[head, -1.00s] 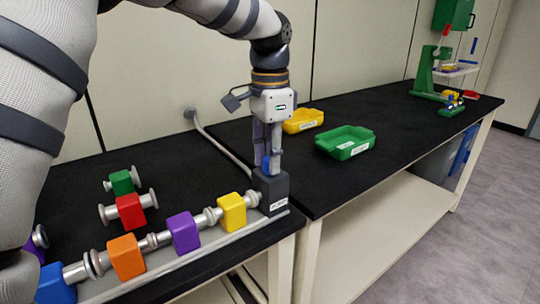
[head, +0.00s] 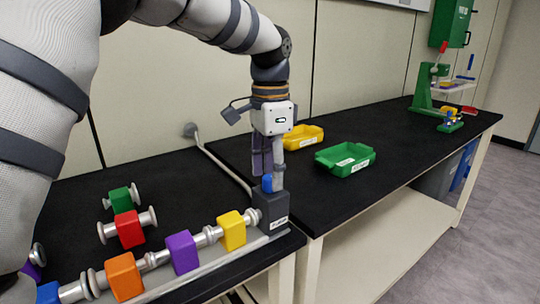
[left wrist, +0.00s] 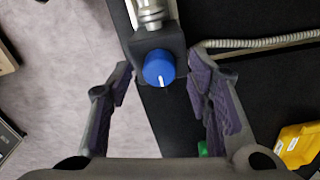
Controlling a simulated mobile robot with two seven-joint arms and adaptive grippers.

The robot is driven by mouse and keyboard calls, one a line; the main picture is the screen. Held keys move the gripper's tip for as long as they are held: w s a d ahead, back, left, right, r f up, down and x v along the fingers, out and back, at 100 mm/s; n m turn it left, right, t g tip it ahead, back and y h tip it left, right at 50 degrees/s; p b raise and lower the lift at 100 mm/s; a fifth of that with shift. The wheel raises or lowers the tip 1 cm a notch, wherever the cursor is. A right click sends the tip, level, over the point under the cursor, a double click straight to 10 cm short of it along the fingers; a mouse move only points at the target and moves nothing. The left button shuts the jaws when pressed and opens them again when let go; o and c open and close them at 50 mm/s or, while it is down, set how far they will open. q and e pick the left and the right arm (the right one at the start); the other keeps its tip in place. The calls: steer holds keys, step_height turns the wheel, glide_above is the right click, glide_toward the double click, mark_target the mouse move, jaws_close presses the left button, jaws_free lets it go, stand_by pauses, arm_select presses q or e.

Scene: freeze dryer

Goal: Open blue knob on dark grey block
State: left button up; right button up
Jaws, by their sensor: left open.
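The blue knob (left wrist: 159,68) sits on top of the dark grey block (left wrist: 172,42) and has a white line on its face. In the head view the dark grey block (head: 272,209) stands at the right end of the row of coloured blocks, with the blue knob (head: 267,183) partly hidden by my fingers. My left gripper (head: 270,180) points down over the block. In the left wrist view its purple-padded fingers (left wrist: 158,82) are spread wide, one on each side of the knob, with gaps on both sides. My right gripper is not in view.
Yellow (head: 232,230), purple (head: 183,252) and orange (head: 124,276) blocks line a metal pipe. Red (head: 129,229) and green (head: 120,200) pieces lie behind. A green tray (head: 345,160) and yellow tray (head: 303,137) stand on the right bench. A grey hose runs behind the block.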

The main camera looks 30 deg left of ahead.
mark_target(270, 177)
arm_select(q)
step_height(270, 177, up, 11)
stand_by(0.5)
